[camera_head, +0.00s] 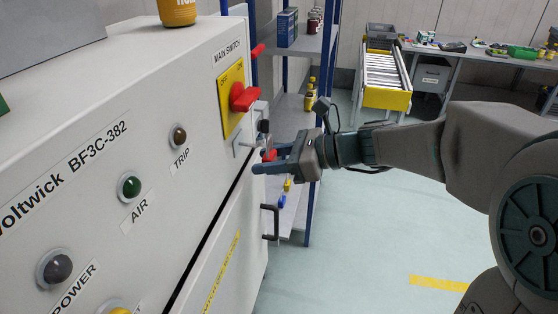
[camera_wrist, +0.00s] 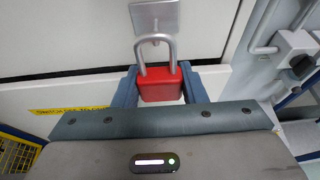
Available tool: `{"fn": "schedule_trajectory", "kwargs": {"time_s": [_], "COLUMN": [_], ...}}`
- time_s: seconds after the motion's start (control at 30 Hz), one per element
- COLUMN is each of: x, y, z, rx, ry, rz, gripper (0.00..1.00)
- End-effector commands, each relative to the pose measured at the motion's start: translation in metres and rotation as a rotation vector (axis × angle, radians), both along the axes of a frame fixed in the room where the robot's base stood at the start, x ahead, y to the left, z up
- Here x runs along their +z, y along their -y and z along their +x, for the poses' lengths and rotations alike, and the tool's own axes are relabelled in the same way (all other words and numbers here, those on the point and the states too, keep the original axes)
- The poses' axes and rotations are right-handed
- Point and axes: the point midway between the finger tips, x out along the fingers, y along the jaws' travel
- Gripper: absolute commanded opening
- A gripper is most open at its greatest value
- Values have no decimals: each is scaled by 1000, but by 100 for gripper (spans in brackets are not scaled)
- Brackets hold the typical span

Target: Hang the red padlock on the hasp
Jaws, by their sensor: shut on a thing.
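The red padlock (camera_wrist: 159,86) is between the two fingers of my gripper (camera_wrist: 159,92) in the wrist view, its silver shackle pointing up. The hasp (camera_wrist: 155,16) is a grey metal plate on the cabinet front just above it. The top of the shackle overlaps the hasp's lower edge in this view; I cannot tell whether it passes through the hasp. In the head view my gripper (camera_head: 262,162) is shut on the padlock (camera_head: 269,155), close to the cabinet front below the main switch. The hasp is partly hidden there.
The white cabinet (camera_head: 110,90) carries a red and yellow main switch (camera_head: 238,97) above the gripper and a black door handle (camera_head: 270,222) below it. A shelf rack (camera_head: 300,105) stands behind. A roller conveyor (camera_head: 385,75) is farther back. The floor at right is clear.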

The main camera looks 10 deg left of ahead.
Motion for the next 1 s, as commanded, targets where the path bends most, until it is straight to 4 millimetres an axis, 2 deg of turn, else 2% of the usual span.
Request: {"fn": "schedule_trajectory", "kwargs": {"time_s": [0.5,1.0], "x": [-9,-14], "y": [-28,-35], "z": [2,2], "rx": [1,2], "ry": [-1,-1], "rz": [0,0], "gripper": [18,18]}}
